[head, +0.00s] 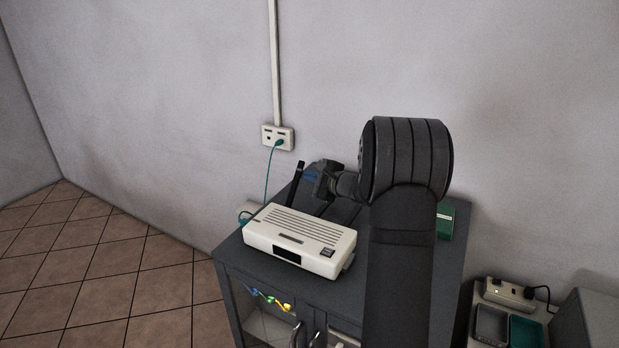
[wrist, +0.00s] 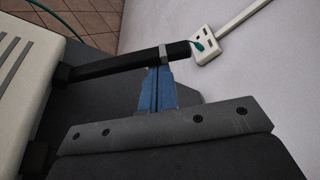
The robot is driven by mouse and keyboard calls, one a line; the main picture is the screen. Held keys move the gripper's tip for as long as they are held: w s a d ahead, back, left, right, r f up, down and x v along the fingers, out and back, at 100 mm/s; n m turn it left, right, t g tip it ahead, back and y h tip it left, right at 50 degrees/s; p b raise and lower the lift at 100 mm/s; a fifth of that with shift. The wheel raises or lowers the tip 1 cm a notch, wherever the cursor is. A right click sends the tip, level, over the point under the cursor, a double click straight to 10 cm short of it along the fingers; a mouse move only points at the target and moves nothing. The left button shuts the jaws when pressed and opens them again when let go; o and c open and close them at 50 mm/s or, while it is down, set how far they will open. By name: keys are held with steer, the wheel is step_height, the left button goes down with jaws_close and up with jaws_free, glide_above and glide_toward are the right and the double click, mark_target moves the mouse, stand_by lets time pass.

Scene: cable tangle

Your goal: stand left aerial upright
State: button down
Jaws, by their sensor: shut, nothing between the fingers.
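The white router (head: 300,238) sits on the dark cabinet top, and its edge shows at the left of the wrist view (wrist: 22,80). The left aerial (head: 296,183) is a black bar rising from the router's back edge, close to upright with a slight lean to the right. In the wrist view the aerial (wrist: 115,68) runs from its hinge at the router towards the wall socket. My gripper (head: 311,177) is just right of the aerial, its blue fingers (wrist: 159,75) shut with nothing between them. The tips are at the aerial's side; I cannot tell whether they touch.
A green cable runs from the wall socket (head: 278,137) down to the router's left side. A green box (head: 445,221) stands on the cabinet (head: 377,290) right of my arm. A power strip (head: 508,293) and trays are at lower right. Tiled floor is clear at left.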

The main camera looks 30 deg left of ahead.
mark_target(297, 178)
steer(key=shift+s+r+n+t+y, duration=0.3)
steer(key=shift+s+r+n, duration=0.45)
steer(key=shift+s+n, duration=0.2)
steer(key=shift+n+t, duration=0.4)
steer(key=shift+n, duration=0.55)
steer(key=shift+s+r, duration=0.25)
steer(key=shift+s, duration=0.55)
steer(key=shift+s+r, duration=0.3)
steer(key=shift+s, duration=0.55)
steer(key=shift+s+r, duration=0.25)
steer(key=shift+s, duration=0.65)
steer(key=shift+d, duration=0.1)
steer(key=v, duration=0.6)
steer(key=f+v, duration=0.1)
steer(key=v, duration=0.2)
steer(key=shift+s+d, duration=0.1)
steer(key=shift+d, duration=0.35)
